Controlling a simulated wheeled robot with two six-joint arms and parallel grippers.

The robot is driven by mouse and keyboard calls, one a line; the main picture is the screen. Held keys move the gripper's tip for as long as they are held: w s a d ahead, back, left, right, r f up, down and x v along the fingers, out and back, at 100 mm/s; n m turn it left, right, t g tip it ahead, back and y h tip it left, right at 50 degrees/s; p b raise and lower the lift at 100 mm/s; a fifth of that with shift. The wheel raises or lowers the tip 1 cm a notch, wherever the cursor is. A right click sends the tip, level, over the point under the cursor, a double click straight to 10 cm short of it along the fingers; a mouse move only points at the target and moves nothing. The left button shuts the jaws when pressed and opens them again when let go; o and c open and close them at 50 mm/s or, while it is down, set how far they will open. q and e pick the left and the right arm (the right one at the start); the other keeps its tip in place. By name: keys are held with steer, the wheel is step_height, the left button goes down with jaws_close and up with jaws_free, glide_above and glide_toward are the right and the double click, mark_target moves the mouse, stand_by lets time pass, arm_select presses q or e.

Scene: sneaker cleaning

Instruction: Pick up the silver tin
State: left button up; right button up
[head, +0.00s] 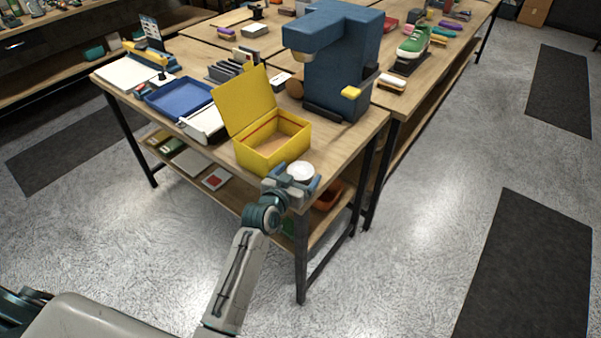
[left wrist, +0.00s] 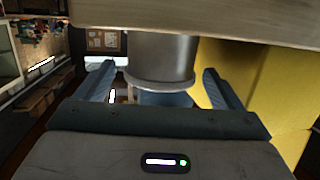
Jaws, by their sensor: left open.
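The silver tin (head: 301,171), with a pale round top, stands at the near corner of the wooden table, just in front of the yellow box. My left gripper (head: 291,184) is at the tin, with its fingers spread on either side. In the left wrist view the tin's grey metal side (left wrist: 160,58) shows between the two open fingers (left wrist: 158,85), with visible gaps on both sides. The tin touches the table surface (left wrist: 240,18), which fills the top of that view. My right gripper is not in view.
The open yellow box (head: 262,158) stands close behind the tin, its lid raised. A blue machine (head: 340,60) stands behind it. A blue tray (head: 180,97) lies farther left. The table's near edge is right beside my gripper.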

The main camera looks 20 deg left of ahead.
arm_select(q)
steer(key=shift+x, duration=1.15)
steer(key=c, duration=1)
steer(key=shift+o, duration=0.2)
